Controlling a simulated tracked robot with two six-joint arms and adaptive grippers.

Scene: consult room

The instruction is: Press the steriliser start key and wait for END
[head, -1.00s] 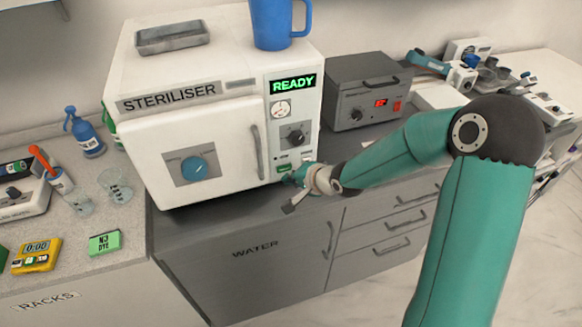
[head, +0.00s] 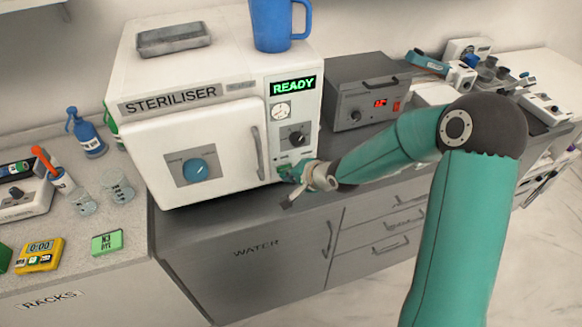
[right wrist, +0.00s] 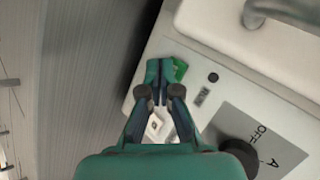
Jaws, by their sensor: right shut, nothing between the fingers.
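The white steriliser (head: 130,160) stands on the grey counter with its door shut. Its display (head: 293,85) reads READY in green. My right gripper (head: 284,174) is shut and empty at the lower right of the steriliser's front panel. In the right wrist view, the closed fingertips (right wrist: 160,66) are at the green start key (right wrist: 180,70), covering part of it. I cannot tell whether they touch or press it. In the head view the gripper hides the key. My left gripper is not in view.
A blue mug (head: 270,25) and a metal tray (head: 172,39) sit on top of the steriliser. A grey box with a red display (head: 362,95) stands to its right.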

